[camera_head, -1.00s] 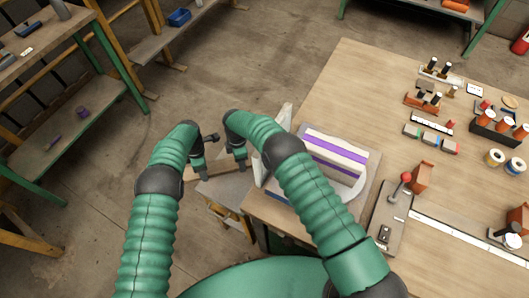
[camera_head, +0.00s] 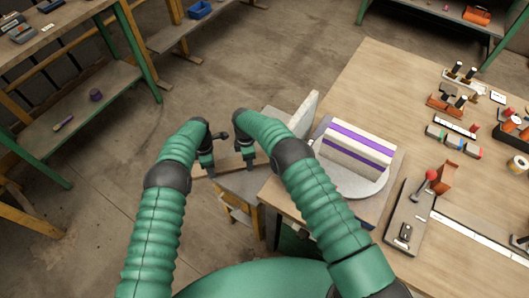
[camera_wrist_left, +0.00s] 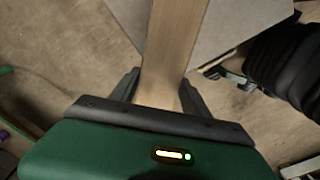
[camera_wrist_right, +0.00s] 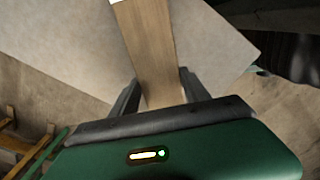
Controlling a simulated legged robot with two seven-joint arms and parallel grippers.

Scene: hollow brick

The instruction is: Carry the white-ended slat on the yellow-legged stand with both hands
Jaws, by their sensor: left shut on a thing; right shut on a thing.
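The wooden slat (camera_head: 228,166) lies roughly level across both of my grippers, partly hidden by them in the head view. My left gripper (camera_head: 209,174) is shut on it toward its left part. My right gripper (camera_head: 248,167) is shut on it farther right. The slat runs between the fingers in the left wrist view (camera_wrist_left: 174,42) and the right wrist view (camera_wrist_right: 150,48). A bit of white end (camera_wrist_right: 117,2) shows at the top of the right wrist view. The yellow-legged stand (camera_head: 242,190) has a grey top under the slat's right part; I cannot tell whether they touch.
A wooden workbench (camera_head: 375,75) fills the right side, with a white and purple block (camera_head: 356,150) on a round plate near its left edge. A pale upright panel (camera_head: 303,115) stands close to my right arm. Shelves (camera_head: 85,105) stand at left; floor between is open.

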